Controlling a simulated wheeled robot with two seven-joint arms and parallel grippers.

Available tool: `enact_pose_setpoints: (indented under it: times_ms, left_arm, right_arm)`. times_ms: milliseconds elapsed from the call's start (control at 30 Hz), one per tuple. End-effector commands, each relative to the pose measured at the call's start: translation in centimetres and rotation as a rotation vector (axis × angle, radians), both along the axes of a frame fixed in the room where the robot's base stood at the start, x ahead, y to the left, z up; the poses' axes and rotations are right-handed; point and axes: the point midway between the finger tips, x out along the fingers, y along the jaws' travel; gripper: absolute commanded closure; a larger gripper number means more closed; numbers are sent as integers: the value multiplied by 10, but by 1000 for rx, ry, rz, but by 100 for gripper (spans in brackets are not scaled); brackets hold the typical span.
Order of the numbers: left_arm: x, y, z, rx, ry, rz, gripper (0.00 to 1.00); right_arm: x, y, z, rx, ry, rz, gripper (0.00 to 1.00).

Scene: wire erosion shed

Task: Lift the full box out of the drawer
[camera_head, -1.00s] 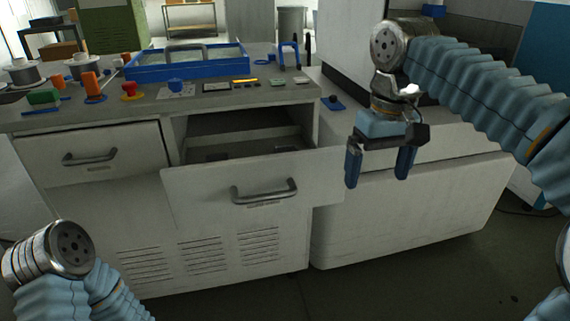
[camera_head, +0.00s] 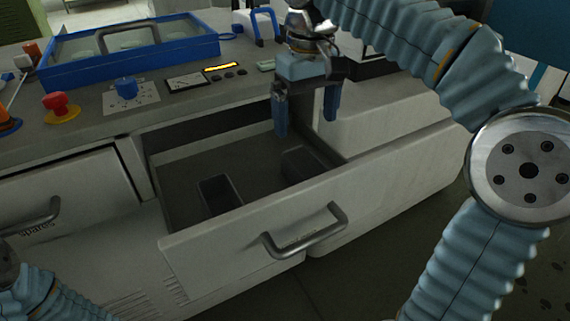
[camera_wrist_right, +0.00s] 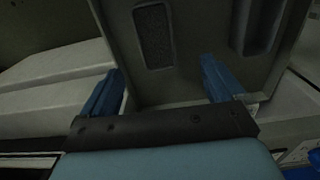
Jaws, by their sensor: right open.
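The drawer (camera_head: 255,212) is open, with two dark grey boxes inside. The right box (camera_head: 303,165) shows in the right wrist view (camera_wrist_right: 153,37) with dark grainy contents, so it looks full. The left box (camera_head: 218,195) looks empty; it also shows in the right wrist view (camera_wrist_right: 262,27). My right gripper (camera_head: 305,122) is open and empty, above the back right part of the drawer, apart from the full box. Its blue fingers also show in the right wrist view (camera_wrist_right: 163,90). My left gripper is out of view; only part of its arm shows at the lower left.
The bench top above the drawer holds a blue tray (camera_head: 135,68), a red button (camera_head: 60,106), a blue knob (camera_head: 126,88) and a small panel with a yellow display. A closed drawer (camera_head: 65,190) lies to the left. A pale machine body (camera_head: 385,120) stands close on the right.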

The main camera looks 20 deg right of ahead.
Motion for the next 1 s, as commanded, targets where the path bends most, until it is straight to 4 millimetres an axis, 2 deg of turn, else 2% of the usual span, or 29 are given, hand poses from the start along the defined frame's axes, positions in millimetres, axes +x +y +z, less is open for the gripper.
enact_pose_setpoints:
  times_ms: [300, 567, 800, 1000]
  left_arm:
    - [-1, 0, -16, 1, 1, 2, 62]
    - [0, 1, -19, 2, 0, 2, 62]
    - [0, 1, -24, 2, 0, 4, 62]
    - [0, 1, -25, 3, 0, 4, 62]
  right_arm:
    - [-1, -1, -63, 0, 4, -1, 4]
    - [-1, -2, -88, 0, 2, -1, 4]
    - [-2, -7, -126, 0, 4, -1, 4]
    - [-1, -7, -136, 0, 1, 0, 4]
